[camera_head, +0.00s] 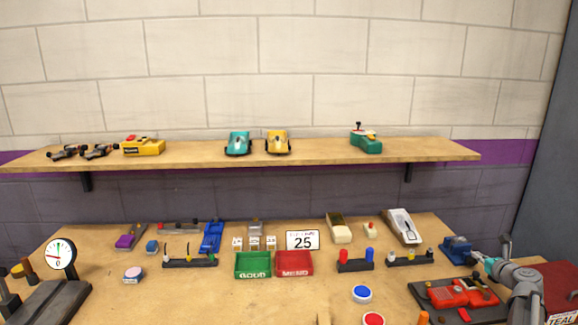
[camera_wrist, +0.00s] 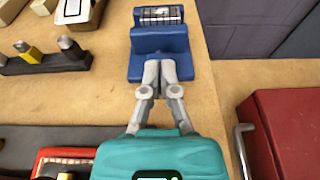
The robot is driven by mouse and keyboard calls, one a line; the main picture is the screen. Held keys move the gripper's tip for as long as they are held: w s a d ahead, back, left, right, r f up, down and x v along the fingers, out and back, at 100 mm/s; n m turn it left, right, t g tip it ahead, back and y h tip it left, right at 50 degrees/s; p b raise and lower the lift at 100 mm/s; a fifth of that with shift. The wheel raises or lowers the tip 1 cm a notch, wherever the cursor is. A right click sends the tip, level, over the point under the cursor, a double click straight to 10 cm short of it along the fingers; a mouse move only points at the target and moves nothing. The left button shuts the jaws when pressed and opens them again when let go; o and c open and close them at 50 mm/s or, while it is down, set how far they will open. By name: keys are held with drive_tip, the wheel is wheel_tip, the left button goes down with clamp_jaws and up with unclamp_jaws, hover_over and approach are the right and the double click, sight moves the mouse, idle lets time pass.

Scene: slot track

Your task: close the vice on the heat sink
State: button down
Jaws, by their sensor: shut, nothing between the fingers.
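The blue vice (camera_head: 456,250) stands at the right end of the bench. In the wrist view the vice (camera_wrist: 158,40) is at the top centre. A dark and silvery ridged piece, apparently the heat sink (camera_wrist: 161,16), sits at its far end, beyond the near blue jaw block. I cannot tell whether both jaws touch it. My gripper (camera_wrist: 168,68) is shut and empty, its fingertips together at the near side of the vice, overlapping its near part in view. Contact is unclear. In the head view my gripper (camera_head: 477,257) is just right of the vice.
A dark tray with a red slot-car part (camera_head: 463,292) lies in front of the vice. A red box with a handle (camera_wrist: 290,125) is at the right. A dark rack with knobbed tools (camera_wrist: 45,62) is left of the vice. Bare bench lies between rack and vice.

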drive_tip(key=shift+f+v, duration=0.25)
drive_tip(key=shift+v, duration=0.7)
drive_tip(key=shift+f+v, duration=0.2)
drive_tip(key=shift+v, duration=0.8)
drive_tip(key=shift+f+v, duration=0.25)
drive_tip(key=shift+v, duration=0.7)
drive_tip(key=shift+s, duration=0.3)
